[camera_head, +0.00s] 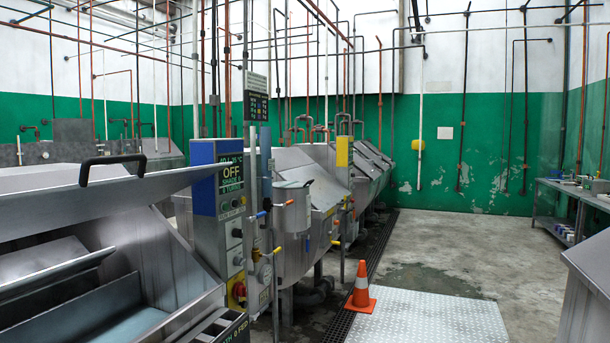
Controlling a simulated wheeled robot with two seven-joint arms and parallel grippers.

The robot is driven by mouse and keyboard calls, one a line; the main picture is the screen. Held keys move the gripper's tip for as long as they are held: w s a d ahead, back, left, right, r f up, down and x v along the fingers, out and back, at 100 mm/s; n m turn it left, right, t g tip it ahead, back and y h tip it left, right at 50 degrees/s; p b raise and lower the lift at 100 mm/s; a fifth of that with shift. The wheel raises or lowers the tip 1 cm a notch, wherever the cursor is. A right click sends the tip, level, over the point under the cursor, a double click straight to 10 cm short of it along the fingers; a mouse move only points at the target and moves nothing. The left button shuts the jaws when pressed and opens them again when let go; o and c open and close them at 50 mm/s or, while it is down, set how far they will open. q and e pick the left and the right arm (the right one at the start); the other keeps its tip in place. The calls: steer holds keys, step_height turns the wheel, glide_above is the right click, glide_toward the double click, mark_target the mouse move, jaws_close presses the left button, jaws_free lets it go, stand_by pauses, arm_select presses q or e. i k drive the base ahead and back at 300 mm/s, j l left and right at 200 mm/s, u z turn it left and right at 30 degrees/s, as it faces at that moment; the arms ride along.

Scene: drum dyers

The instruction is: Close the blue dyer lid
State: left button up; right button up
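The nearest dyer (185,290) stands at the left and front, next to a control box with a blue top (203,153). Its steel lid (60,215) is raised, leaving the drum's opening uncovered below it. A black bar handle (112,160) sits on the lid's upper edge. Inside the opening are a grey inner panel (50,275) and a pale blue surface (130,326). The left part of the dyer is cut off by the picture's edge. Neither of my grippers is in view.
An orange and white cone (361,288) stands beside a metal floor plate (425,318). More steel dyers (300,190) line up behind the control box. A workbench (575,200) is at the right, and a steel body (590,290) fills the lower right edge. The concrete floor (470,255) between is clear.

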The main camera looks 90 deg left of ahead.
mark_target(22, 215)
steer(key=u, duration=0.45)
steer(key=l+u, duration=0.1)
steer(key=u, duration=1.25)
steer(key=k+u, duration=0.1)
steer(key=u, duration=1.25)
steer(key=k+u, duration=0.1)
steer(key=u, duration=0.4)
